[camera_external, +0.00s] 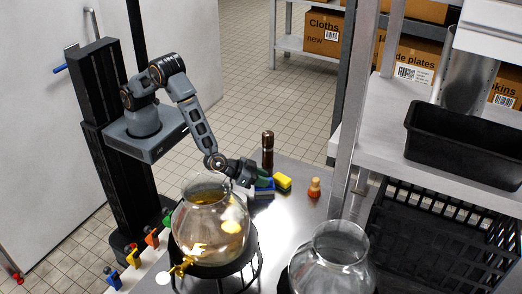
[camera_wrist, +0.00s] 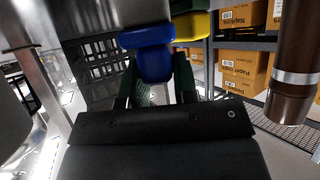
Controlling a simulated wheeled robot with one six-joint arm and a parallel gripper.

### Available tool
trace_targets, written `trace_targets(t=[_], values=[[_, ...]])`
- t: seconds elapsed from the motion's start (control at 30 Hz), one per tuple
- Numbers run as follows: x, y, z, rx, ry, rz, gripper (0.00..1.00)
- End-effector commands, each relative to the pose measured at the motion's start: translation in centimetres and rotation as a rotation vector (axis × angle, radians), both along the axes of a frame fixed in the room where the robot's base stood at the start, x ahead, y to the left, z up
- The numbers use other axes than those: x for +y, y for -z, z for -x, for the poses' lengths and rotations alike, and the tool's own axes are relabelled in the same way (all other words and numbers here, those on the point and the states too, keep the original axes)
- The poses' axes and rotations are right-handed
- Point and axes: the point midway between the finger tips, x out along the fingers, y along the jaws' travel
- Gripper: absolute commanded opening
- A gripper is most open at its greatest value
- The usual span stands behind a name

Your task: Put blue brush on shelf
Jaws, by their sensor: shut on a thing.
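A blue object (camera_wrist: 147,42), which I take for the blue brush, is at my fingertips in the wrist view, its narrower end between the fingers. In the external view a blue patch (camera_external: 264,191) with green above it shows at my gripper (camera_external: 254,177), low over the steel table. My gripper (camera_wrist: 155,88) is shut on the blue brush. The fingers and wrist hide part of it. The grey metal shelf (camera_external: 385,112) stands at the right, above table height.
A yellow and green sponge (camera_external: 283,181), a dark brown mill (camera_external: 268,150) and a small orange bottle (camera_external: 314,188) stand close by. Glass jars (camera_external: 208,225) (camera_external: 335,262) stand in front. A black bin (camera_external: 465,148) takes much of the shelf; its left part is bare.

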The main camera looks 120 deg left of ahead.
Motion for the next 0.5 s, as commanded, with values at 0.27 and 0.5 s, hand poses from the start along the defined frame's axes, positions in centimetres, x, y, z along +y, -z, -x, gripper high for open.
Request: trace_targets(t=[0.27, 0.5], values=[[0.0, -0.1, 0.0, 0.001, 0.0, 0.001, 0.0], [0.0, -2.0, 0.0, -0.005, -0.001, 0.002, 0.0]])
